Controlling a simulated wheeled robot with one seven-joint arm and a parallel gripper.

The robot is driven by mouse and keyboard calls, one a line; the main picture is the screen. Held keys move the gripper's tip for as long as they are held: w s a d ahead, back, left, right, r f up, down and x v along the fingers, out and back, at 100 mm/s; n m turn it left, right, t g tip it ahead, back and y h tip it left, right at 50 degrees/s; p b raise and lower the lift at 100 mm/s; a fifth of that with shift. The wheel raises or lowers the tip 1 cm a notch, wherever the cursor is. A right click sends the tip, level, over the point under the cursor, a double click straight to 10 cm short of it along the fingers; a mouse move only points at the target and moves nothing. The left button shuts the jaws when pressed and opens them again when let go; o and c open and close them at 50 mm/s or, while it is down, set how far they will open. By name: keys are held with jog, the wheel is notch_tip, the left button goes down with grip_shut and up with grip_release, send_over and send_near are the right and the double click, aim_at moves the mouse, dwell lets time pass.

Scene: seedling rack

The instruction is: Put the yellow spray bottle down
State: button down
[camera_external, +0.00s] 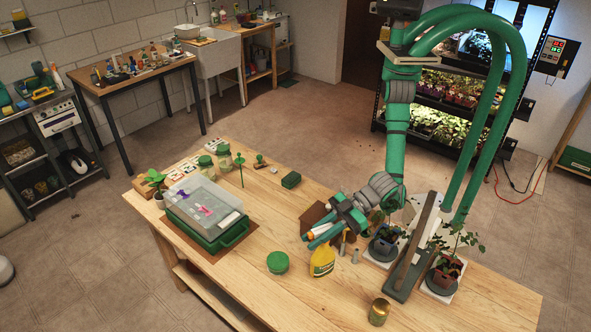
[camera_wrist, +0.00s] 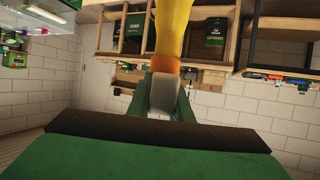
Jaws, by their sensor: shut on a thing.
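The yellow spray bottle (camera_external: 322,262) is at the front middle of the wooden table (camera_external: 190,240) in the external view, looking roughly upright. My gripper (camera_external: 318,236) is shut on its upper part, near the orange and white spray head. In the wrist view, the bottle's yellow body (camera_wrist: 173,28) runs up from an orange collar (camera_wrist: 165,65), and the white head sits between the fingers of my gripper (camera_wrist: 162,98). I cannot tell whether the bottle's base touches the table.
A green round tub (camera_external: 278,262) stands left of the bottle, and a gold tin (camera_external: 379,311) stands to the right in front. Potted plants (camera_external: 384,240) and a grey stand are close on the right. A clear-lidded green box (camera_external: 215,240) is at left. Bare wood lies before the bottle.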

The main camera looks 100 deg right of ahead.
aim_at(321, 248)
jog(key=shift+f, duration=3.45)
jog(key=c, duration=1.6)
grip_release()
jog(key=shift+f, duration=0.2)
jog(key=shift+r, duration=0.15)
jog(key=shift+s+d+r, duration=0.1)
jog(key=shift+s, duration=0.15)
jog(key=v, duration=1.1)
jog(key=shift+s+d+r, duration=0.1)
jog(key=shift+s+d, duration=0.05)
